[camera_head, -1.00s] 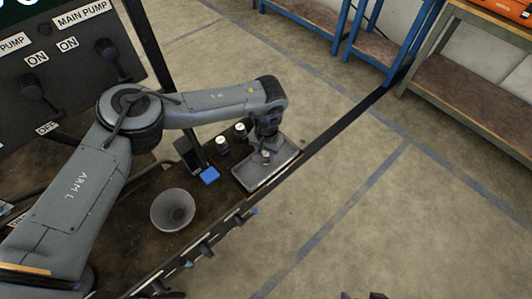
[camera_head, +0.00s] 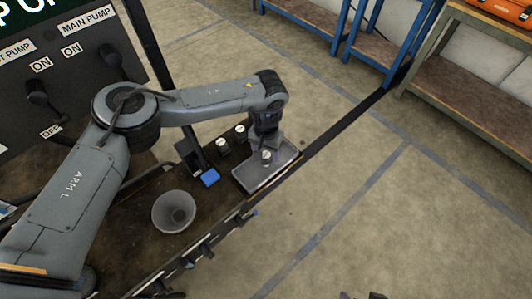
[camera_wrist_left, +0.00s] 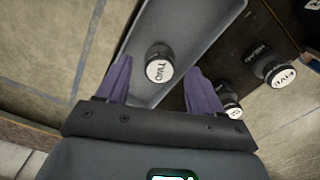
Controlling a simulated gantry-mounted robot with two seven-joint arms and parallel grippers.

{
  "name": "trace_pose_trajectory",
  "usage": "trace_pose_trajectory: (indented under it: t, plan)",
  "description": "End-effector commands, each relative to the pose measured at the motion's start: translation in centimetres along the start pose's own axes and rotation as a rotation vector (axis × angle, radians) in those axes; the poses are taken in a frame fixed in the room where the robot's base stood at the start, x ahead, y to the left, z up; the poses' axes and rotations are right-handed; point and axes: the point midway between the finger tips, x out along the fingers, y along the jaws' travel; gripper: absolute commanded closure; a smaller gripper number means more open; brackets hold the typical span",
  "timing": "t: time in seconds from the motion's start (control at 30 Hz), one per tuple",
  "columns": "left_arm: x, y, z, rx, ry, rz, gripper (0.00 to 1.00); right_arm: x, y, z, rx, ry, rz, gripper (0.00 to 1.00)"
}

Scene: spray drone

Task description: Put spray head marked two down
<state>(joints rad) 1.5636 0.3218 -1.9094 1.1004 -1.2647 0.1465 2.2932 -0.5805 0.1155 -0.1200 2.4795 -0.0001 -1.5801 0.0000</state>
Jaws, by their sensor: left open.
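The spray head marked two (camera_wrist_left: 158,66) stands in the grey tray (camera_wrist_left: 206,18), its white cap reading TWO in the left wrist view. In the head view this spray head (camera_head: 266,157) shows inside the tray (camera_head: 240,178). My left gripper (camera_wrist_left: 160,78) is open, its purple fingers apart on either side of the head in the picture, with visible gaps. In the head view the left gripper (camera_head: 264,140) is just above and behind the head, partly hidden by its wrist. Two purple fingertips of my right gripper (camera_head: 362,296) show apart at the bottom edge.
Other white-capped heads (camera_head: 222,147) stand left of the tray; one reads FIVE (camera_wrist_left: 285,76) in the wrist view. A switch panel (camera_head: 70,60) stands at the left.

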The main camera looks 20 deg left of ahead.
Motion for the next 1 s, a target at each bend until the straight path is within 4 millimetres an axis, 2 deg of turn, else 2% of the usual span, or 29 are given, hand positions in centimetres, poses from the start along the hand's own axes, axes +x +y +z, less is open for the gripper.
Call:
trace_pose_trajectory:
  t: [0.03, 0.3, 0.5, 0.63, 0.77, 0.87, 0.97, 1.0]
  plan:
    - [-1.4, 0.0, -0.1, 0.0, 0.002, 0.002, 0.33, -0.7, 0.1, -0.2, -0.001, 0.0, 0.001, 0.0]
    - [-6.3, 0.0, -0.1, 0.0, 0.002, 0.002, 0.33, -2.3, 0.3, -0.7, -0.008, 0.0, 0.006, 0.0]
    - [-8.6, 0.1, -0.1, 0.0, 0.002, 0.001, 0.33, -3.0, 0.3, -0.9, -0.008, 0.0, 0.007, 0.0]
    - [-9.2, 0.1, 0.0, 0.002, 0.001, 0.0, 0.33, -3.1, 0.3, -1.0, -0.008, 0.0, 0.006, 0.0]
    - [-8.5, 1.2, 0.3, 0.045, 0.004, 0.017, 0.33, -3.1, 0.2, -1.0, -0.006, 0.0, 0.005, 0.0]
    - [-6.3, 3.9, 1.2, 0.143, 0.015, 0.055, 0.33, -3.1, 0.2, -1.0, -0.004, 0.001, 0.003, 0.0]
    - [-3.1, 8.9, 3.0, 0.308, 0.05, 0.134, 0.33, -3.1, 0.1, -1.0, -0.001, 0.001, 0.001, 0.0]
    - [-1.8, 11.5, 4.0, 0.385, 0.076, 0.179, 0.33, -3.1, 0.1, -1.0, 0.0, 0.001, 0.0, 0.0]
